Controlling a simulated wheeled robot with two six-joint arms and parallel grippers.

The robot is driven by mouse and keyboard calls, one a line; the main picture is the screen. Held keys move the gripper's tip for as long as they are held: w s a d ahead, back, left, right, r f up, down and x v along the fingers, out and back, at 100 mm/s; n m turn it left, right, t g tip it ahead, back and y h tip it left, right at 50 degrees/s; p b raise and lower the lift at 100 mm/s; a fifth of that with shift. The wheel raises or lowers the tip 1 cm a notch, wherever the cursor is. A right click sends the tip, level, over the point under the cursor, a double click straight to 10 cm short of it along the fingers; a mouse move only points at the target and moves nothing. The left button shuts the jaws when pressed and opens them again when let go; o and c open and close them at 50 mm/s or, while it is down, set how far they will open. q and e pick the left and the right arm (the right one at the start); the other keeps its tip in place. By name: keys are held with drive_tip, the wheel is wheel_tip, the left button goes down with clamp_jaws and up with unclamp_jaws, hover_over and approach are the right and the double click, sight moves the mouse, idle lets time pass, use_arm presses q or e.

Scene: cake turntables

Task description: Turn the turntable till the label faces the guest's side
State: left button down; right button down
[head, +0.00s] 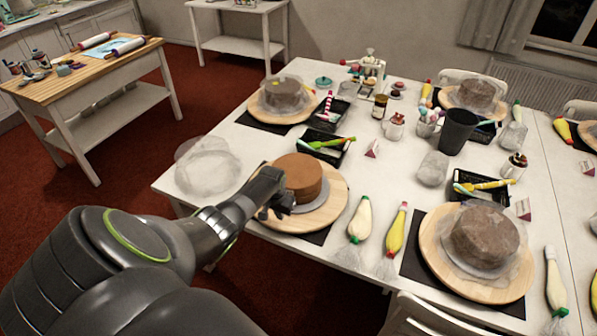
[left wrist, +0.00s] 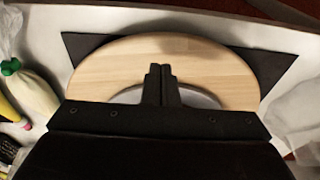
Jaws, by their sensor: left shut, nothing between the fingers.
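The wooden turntable (head: 332,203) stands near the table's front edge on a black mat. On it a round brown cake (head: 306,176) sits on a grey disc (head: 312,204). My left gripper (head: 277,208) is shut and empty at the cake's front-left side, over the turntable. In the left wrist view my shut fingertips (left wrist: 165,72) lie over the turntable's wood (left wrist: 112,70) and partly cover the grey disc (left wrist: 196,98). I cannot tell whether they touch it. No label shows on the turntable or cake; my gripper hides part of the front. My right gripper is not in view.
Crumpled clear wrap (head: 207,167) lies left of the turntable. A white piping bag (head: 359,219) and a yellow one (head: 396,230) lie to its right. A black tray (head: 325,158) and a small pink-and-white card (head: 372,149) stand behind. Another turntable (head: 513,284) with a wrapped cake is at right.

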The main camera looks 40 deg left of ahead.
use_arm(q)
wheel_tip(320, 180, up, 4)
drive_tip(key=p, duration=0.3)
drive_tip(key=shift+f, duration=0.2)
drive_tip(key=shift+r, duration=1.15)
drive_tip(key=shift+f, duration=0.1)
